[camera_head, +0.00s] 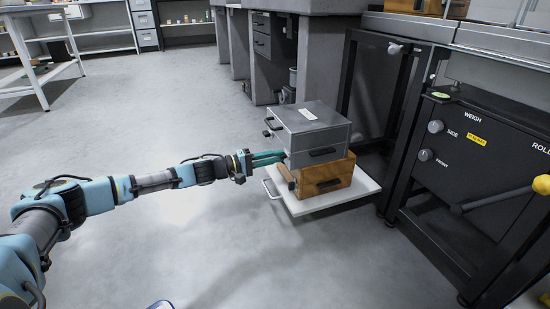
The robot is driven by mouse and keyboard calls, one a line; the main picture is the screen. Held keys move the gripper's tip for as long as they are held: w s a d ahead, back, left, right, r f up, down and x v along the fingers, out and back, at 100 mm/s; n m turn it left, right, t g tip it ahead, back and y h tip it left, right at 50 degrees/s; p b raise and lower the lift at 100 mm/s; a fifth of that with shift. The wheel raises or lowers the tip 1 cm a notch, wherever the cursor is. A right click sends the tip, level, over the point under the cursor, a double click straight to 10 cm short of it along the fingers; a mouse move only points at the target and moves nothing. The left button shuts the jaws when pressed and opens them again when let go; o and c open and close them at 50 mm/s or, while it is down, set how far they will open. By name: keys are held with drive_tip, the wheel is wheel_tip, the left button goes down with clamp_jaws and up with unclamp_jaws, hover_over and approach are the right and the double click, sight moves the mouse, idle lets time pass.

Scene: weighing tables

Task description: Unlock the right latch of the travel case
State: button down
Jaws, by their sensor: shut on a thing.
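A grey case (309,132) with a pale label on its lid sits on top of a tan case (327,178). The lid looks closed.
Both cases stand on a white pull-out board (330,203) with a handle at its left. A black frame and a dark panel (480,150) with knobs and a yellow-ended lever (541,185) stand to the right. The floor (190,240) at left and front is clear.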

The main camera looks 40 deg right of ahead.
drive_tip(key=c, duration=0.8)
unclamp_jaws()
drive_tip(key=shift+c, duration=0.2)
drive_tip(key=p+v, duration=0.3)
drive_tip(key=v, duration=0.7)
drive_tip(key=shift+a+p, duration=0.3)
drive_tip(key=shift+a, duration=0.1)
drive_tip(key=shift+w, duration=0.1)
